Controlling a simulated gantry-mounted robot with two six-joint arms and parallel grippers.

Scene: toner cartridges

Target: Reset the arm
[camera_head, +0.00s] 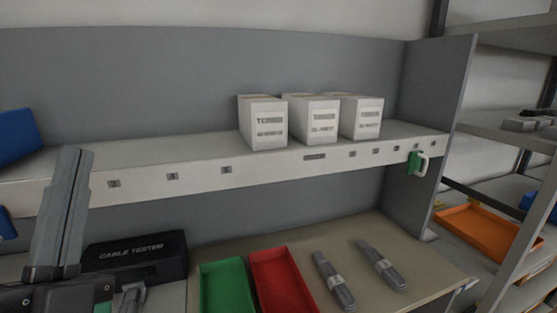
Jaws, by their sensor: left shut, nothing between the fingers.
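My left gripper (72,158) stands at the left of the head view, its grey fingers pointing up and closed together with nothing between them. It shows in front of the left part of the shelf and hides some of the shelf's front edge. Its dark body is at the bottom left corner. My right gripper is not in view. Three white toner boxes (268,132), (318,128), (367,122) stand upright in a row on the grey shelf (190,152), well to the right of the left gripper.
A black cable tester case (138,256) lies just right of my left gripper. An orange tray (486,232) sits on the right rack.

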